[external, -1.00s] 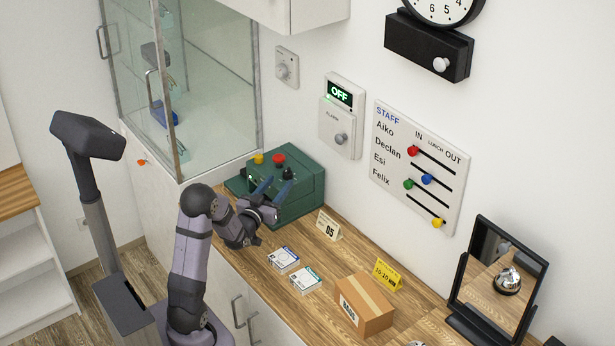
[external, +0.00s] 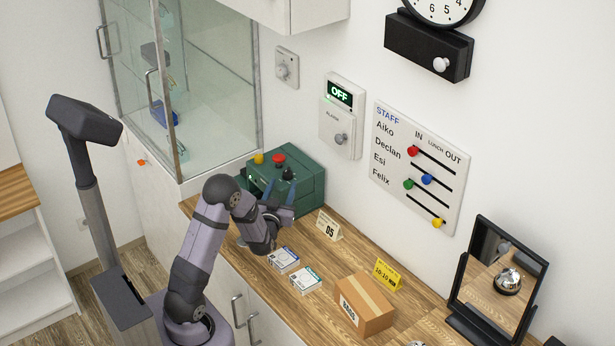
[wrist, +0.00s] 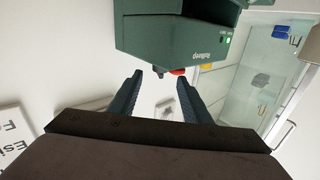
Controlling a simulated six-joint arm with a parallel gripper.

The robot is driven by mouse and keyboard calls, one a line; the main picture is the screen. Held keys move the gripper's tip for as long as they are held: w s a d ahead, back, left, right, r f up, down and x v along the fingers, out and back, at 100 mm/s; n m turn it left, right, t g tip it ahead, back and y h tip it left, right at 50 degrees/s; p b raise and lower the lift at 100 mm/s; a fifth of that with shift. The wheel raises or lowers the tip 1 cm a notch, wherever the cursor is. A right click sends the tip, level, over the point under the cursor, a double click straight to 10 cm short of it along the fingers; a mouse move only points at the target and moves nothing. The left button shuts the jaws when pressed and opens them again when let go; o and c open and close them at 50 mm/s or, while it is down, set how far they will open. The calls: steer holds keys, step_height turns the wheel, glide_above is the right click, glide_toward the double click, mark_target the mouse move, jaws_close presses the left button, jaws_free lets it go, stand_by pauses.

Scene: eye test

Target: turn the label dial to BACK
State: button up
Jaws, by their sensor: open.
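A green machine (external: 312,188) stands on the counter against the wall. On top are a red button (external: 278,159), a yellow knob (external: 259,157) and a dark pointed knob (external: 288,174). I cannot read any FRONT or BACK marking, so I cannot tell which part is the label dial. My gripper (external: 280,207) is at the machine's near side, its blue fingers partly hidden. In the wrist view my gripper (wrist: 160,78) is open, with nothing seen held between its fingers.
A grey wall dial (external: 287,67), an alarm box (external: 341,130) showing OFF and a staff board (external: 420,165) are on the wall. A 05 card (external: 329,225), small boxes (external: 283,260), a carton (external: 364,303) and a mirror (external: 497,275) stand rightward. A glass cabinet (external: 215,90) is left.

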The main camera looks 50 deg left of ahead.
mark_target(287, 176)
steer(key=shift+p+x, duration=0.5)
steer(key=shift+x, duration=2.1)
steer(key=shift+c, duration=0.2)
steer(key=c, duration=1)
